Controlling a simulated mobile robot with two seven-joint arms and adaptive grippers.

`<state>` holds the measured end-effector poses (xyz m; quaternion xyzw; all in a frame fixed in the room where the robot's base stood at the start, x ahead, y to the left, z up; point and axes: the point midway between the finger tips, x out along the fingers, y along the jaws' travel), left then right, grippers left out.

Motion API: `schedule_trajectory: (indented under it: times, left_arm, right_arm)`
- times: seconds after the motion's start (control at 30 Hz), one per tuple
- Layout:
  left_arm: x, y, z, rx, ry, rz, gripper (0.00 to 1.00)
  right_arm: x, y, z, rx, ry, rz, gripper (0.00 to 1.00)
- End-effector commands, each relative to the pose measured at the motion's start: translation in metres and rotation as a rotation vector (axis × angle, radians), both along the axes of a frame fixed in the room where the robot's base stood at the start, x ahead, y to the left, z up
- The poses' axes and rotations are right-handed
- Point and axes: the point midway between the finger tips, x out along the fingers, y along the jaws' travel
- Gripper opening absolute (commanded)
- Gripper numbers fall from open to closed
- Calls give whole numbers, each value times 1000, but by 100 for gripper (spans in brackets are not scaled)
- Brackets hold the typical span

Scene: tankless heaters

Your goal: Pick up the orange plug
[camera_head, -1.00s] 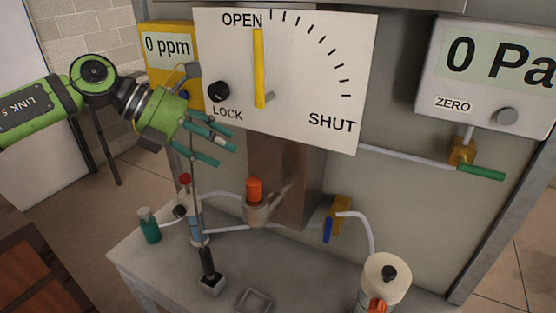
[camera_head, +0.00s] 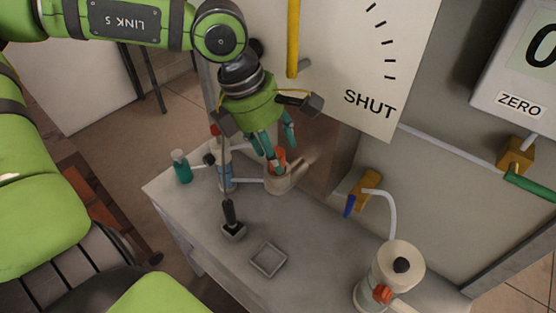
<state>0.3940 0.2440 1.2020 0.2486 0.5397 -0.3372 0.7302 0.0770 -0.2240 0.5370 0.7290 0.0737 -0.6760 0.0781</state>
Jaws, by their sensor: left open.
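The orange plug (camera_head: 280,155) sits upright in the top of a grey-beige fitting (camera_head: 279,181) with a side spout, on the grey bench. My left gripper (camera_head: 276,152) points down at the plug from above. Its teal fingers are open and spread about the plug, hiding part of it. I cannot tell whether any finger touches the plug. My right gripper is not in view.
A thin rod with a black handle (camera_head: 230,213) stands in front of the fitting, close to my gripper. A teal bottle (camera_head: 182,167) stands left, a square tray (camera_head: 268,260) in front, a white canister (camera_head: 391,276) right. The dial board (camera_head: 385,60) is behind.

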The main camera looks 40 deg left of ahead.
Motion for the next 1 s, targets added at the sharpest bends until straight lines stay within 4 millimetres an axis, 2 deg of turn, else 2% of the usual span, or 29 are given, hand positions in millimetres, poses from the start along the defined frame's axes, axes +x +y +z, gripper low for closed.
schedule_trajectory:
  times: [0.1,0.23,0.37,0.4,0.53,0.57,0.6,0.63,1.0]
  left_arm:
    - [0,-1,-2,-1,1,0,55]
    - [0,-1,-2,0,0,0,55]
    - [0,-1,-2,-1,-1,0,3]
    - [0,0,-2,-1,-1,0,0]
    - [0,0,-2,-1,1,1,0]
    - [0,0,-2,-1,1,1,37]
    - [0,0,-2,-1,1,1,53]
    - [0,0,-2,-1,1,1,55]
    - [0,0,0,-1,-2,1,55]
  right_arm:
    - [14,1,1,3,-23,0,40]
    - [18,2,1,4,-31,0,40]
    - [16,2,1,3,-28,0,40]
    - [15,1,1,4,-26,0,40]
    - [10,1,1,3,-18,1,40]
    - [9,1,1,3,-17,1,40]
    - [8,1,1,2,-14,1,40]
    - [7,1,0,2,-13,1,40]
    - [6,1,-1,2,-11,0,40]
